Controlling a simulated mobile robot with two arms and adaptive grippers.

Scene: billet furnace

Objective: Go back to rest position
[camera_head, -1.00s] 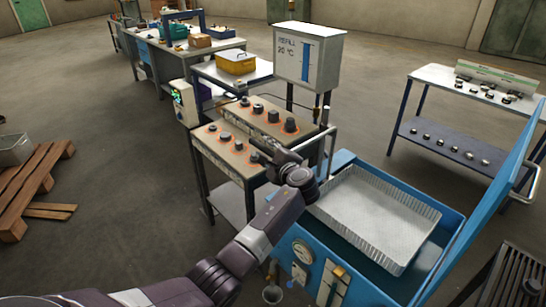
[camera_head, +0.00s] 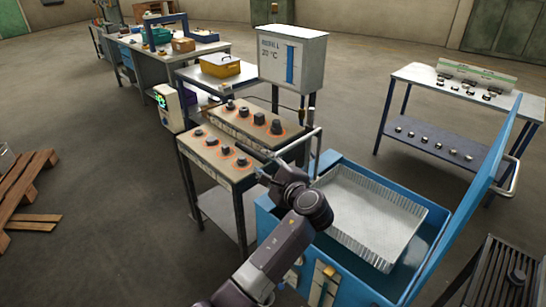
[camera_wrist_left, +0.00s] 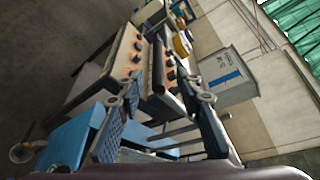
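My left gripper (camera_head: 258,165) is in front of the stepped bench with billets (camera_head: 230,172), near its right front corner, with the blue open furnace box (camera_head: 265,225) to its right and below. In the left wrist view my left gripper (camera_wrist_left: 160,92) has its two fingers spread apart. Nothing is held between them. The bench and its dark billets (camera_wrist_left: 135,58) show beyond the fingertips. My right gripper is in no view.
A white mesh tray (camera_head: 370,210) sits in the blue box, whose lid stands open at right. A grey "REFILL" cabinet (camera_head: 292,58) stands behind. A two-shelf trolley (camera_head: 440,145) is at right, wooden pallets (camera_head: 22,185) at left. The floor at left is largely clear.

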